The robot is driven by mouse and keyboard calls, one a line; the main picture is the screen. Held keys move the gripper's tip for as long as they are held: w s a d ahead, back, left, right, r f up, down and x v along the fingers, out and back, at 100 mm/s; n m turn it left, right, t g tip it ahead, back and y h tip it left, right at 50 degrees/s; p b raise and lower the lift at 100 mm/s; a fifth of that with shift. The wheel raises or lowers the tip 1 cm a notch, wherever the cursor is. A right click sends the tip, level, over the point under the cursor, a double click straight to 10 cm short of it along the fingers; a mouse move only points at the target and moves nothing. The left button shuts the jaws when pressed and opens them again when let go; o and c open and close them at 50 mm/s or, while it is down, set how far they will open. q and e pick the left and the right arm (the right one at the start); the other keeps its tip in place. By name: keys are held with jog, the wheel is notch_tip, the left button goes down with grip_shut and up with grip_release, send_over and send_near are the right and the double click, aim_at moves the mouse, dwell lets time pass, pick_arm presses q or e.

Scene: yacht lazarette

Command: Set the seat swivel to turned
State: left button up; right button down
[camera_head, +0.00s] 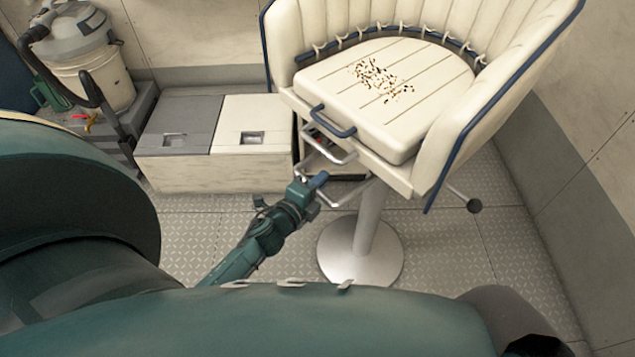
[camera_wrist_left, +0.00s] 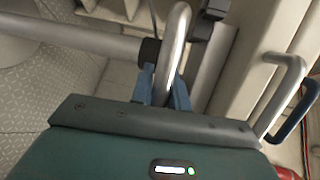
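The cream padded seat (camera_head: 385,90) stands on a round metal pedestal (camera_head: 362,255) and faces the lower left in the head view. Under its front edge are metal loop handles, one above the other. My left gripper (camera_head: 312,184) is at the lower metal loop (camera_head: 345,194). In the left wrist view, its blue fingers (camera_wrist_left: 164,88) lie on both sides of a bent metal bar (camera_wrist_left: 180,30) and appear shut on it. A blue handle (camera_head: 333,122) is at the cushion's front. A lever with a dark knob (camera_head: 474,206) sticks out at the seat's right. My right gripper is not in view.
A low white and grey locker (camera_head: 215,140) stands behind my left gripper. A wet vacuum (camera_head: 85,55) stands at the far left. Dark crumbs (camera_head: 380,80) lie on the cushion. The wall (camera_head: 600,165) is close to the seat's right; patterned floor (camera_head: 440,255) around the pedestal is clear.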

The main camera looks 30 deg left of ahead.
pick_arm(q)
jog(key=o, duration=0.4)
jog(key=shift+d, duration=0.2)
jog(key=shift+o, duration=0.2)
jog(key=shift+s, duration=0.1)
jog(key=d+v, duration=0.1)
jog(key=v, duration=1.2)
jog(key=shift+a, duration=0.45)
jog(key=shift+s, duration=0.1)
